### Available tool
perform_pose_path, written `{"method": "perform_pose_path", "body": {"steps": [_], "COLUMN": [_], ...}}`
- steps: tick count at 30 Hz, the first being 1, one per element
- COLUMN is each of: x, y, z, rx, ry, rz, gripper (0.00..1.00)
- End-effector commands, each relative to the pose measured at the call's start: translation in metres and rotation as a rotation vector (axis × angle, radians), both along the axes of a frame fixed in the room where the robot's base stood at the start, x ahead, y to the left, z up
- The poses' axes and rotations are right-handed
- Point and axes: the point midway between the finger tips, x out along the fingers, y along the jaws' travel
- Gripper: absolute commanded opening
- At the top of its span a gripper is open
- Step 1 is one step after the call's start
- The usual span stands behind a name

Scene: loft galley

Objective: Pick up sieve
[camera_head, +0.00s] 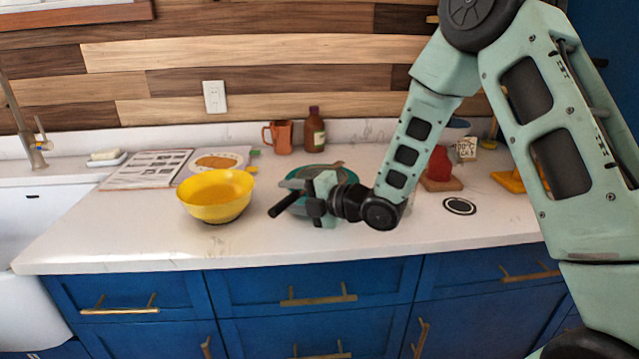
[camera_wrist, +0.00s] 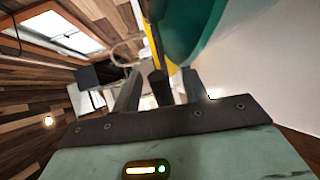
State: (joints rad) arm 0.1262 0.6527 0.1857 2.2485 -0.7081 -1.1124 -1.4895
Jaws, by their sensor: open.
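The sieve appears to be the teal round piece (camera_head: 340,172) behind my gripper, with a black handle (camera_head: 285,205) sticking out towards the front left. In the wrist view a large teal curved surface (camera_wrist: 192,28) fills the top, and the dark handle end (camera_wrist: 159,88) shows between the fingers. My gripper (camera_head: 317,203) is at the handle with its jaws open, one finger on each side in the wrist view (camera_wrist: 160,92). Contact between fingers and handle cannot be told. My gripper and wrist hide part of the sieve.
A yellow bowl (camera_head: 216,196) stands close on the left. Behind are a copper-coloured mug (camera_head: 278,137), a brown bottle (camera_head: 314,132) and flat printed sheets (camera_head: 148,169). The front counter strip is clear.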

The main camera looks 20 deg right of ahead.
Motion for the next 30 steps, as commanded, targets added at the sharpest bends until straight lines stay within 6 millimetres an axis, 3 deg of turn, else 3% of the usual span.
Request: {"method": "perform_pose_path", "body": {"steps": [5,9,10,23,30], "x": [0.0,0.0,0.0,0.0,0.0], "y": [0.0,0.0,0.0,0.0,0.0], "z": [0.0,0.0,0.0,0.002,0.02], "rx": [0.0,0.0,0.0,0.0,-0.002], "ry": [0.0,0.0,0.0,-0.003,-0.007], "rz": [0.0,0.0,0.0,0.0,0.002], "gripper": [0.41,0.02,0.0,0.0,0.0]}}
